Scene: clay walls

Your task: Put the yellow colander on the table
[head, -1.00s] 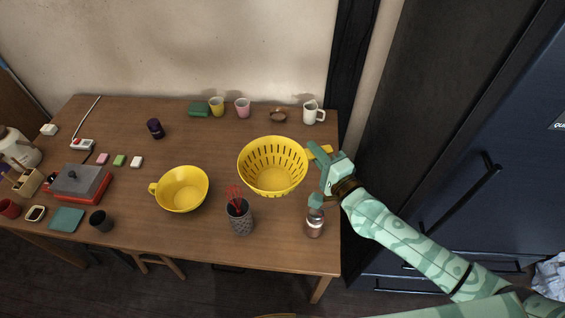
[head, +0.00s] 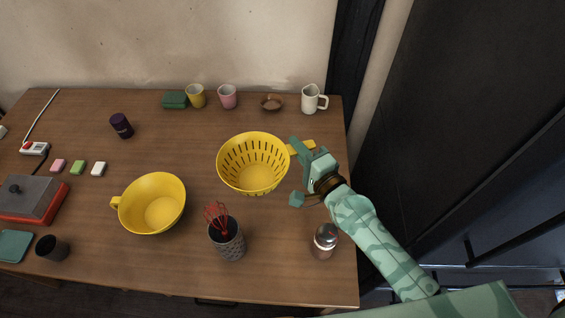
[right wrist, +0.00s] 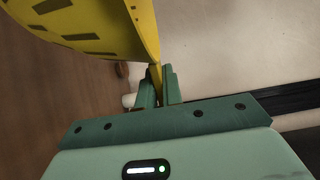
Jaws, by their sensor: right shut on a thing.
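The yellow colander (head: 254,178), a slotted bowl with a side handle, is over the right part of the wooden table (head: 180,265). My right gripper (head: 299,149) is shut on its handle from the right. In the right wrist view the handle sits between the two green fingers (right wrist: 159,88), and the slotted colander wall (right wrist: 105,25) rises at upper left. The colander is roughly upright. I cannot tell whether its base touches the table. My left gripper is not in view.
A yellow bowl (head: 152,205) stands left of the colander. A dark holder with a red whisk (head: 229,240) is in front, and a jar (head: 325,241) is front right. Cups and a white mug (head: 311,99) line the back. Bare table surrounds the colander.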

